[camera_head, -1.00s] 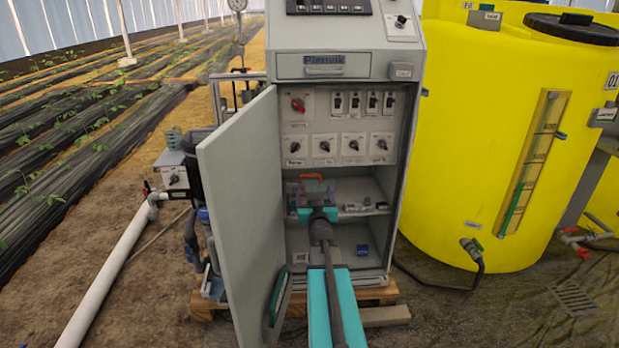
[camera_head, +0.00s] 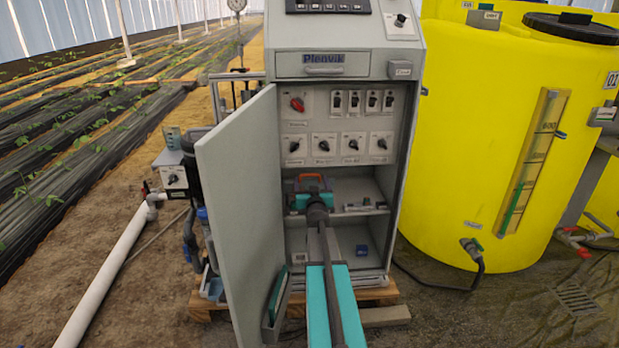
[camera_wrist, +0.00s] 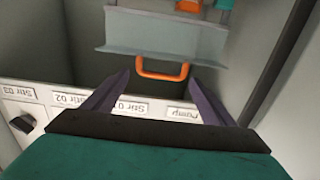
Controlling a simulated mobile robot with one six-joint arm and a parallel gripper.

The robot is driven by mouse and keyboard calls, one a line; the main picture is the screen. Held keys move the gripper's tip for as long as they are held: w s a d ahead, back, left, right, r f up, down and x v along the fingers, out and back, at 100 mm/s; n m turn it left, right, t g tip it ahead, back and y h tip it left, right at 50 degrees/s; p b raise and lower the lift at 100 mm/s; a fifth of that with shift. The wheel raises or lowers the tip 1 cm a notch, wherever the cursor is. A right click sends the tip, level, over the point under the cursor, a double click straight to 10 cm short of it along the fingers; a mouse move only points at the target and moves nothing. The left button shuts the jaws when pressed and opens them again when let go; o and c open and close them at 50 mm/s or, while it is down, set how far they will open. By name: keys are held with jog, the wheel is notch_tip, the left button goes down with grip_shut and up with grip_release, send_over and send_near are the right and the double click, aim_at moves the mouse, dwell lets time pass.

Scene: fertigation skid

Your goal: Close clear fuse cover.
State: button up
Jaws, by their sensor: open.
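The clear fuse cover (camera_wrist: 160,35) shows in the wrist view as a translucent grey panel with an orange handle (camera_wrist: 162,72) on its near edge. In the head view the orange handle (camera_head: 310,176) is on the cabinet's inner shelf, and my gripper hides most of the cover. My gripper (camera_wrist: 158,79) is open, its two dark fingers on either side of the handle with gaps. It is not closed on it; whether a finger touches the cover I cannot tell. In the head view my gripper (camera_head: 315,200) reaches into the cabinet.
The grey cabinet door (camera_head: 240,210) stands open left of my arm. Above the shelf is a panel of switches and knobs (camera_head: 340,125); its labels show below the handle in the wrist view. Small parts (camera_head: 365,206) lie right on the shelf. A yellow tank (camera_head: 490,140) stands right.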

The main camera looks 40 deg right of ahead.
aim_at(310, 175)
jog(key=shift+b+x, duration=0.3)
jog(key=shift+x, duration=2.2)
jog(key=c, duration=1.2)
